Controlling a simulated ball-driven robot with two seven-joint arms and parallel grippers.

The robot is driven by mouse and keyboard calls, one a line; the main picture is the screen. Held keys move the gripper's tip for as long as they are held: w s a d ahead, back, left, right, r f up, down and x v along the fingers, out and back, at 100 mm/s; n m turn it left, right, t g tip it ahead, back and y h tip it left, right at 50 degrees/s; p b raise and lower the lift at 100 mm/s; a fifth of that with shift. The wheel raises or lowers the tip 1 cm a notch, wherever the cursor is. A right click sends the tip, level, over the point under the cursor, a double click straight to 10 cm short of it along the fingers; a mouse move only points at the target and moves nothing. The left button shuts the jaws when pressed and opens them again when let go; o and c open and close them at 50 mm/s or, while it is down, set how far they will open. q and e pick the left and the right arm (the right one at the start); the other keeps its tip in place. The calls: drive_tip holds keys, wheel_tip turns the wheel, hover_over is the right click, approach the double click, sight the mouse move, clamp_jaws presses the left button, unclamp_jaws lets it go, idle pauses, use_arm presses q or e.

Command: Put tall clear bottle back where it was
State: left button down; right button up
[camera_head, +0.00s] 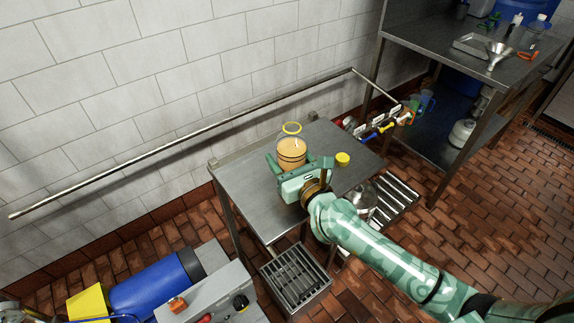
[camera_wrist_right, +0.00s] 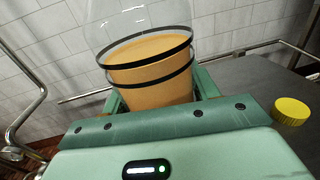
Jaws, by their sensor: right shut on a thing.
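A clear bottle (camera_head: 292,150) holds tan-orange liquid and has two dark bands and a yellow ring at its top. It is upright over the small steel table (camera_head: 255,205) in the head view. My right gripper (camera_head: 299,164) is shut on it, with a green finger on each side. In the right wrist view the bottle (camera_wrist_right: 150,65) stands between the fingers (camera_wrist_right: 160,95), its clear upper part cut off by the frame. Its base is hidden, so I cannot tell whether it touches the table. My left gripper is not in view.
A yellow cap (camera_head: 342,159) lies on the table right of the bottle. A metal rail (camera_head: 200,147) runs along the tiled wall behind. A steel bench (camera_head: 460,50) with a funnel stands at the upper right. The table's left part is clear.

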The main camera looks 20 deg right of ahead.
drive_tip(key=shift+f, duration=0.95)
drive_tip(key=shift+r, duration=0.2)
drive_tip(key=shift+f, duration=0.15)
drive_tip(key=o, duration=1)
drive_tip(key=shift+c, duration=0.2)
drive_tip(key=s+d, duration=0.2)
drive_tip(key=s, duration=0.9)
drive_tip(key=shift+s, duration=0.4)
drive_tip(key=shift+d, duration=0.1)
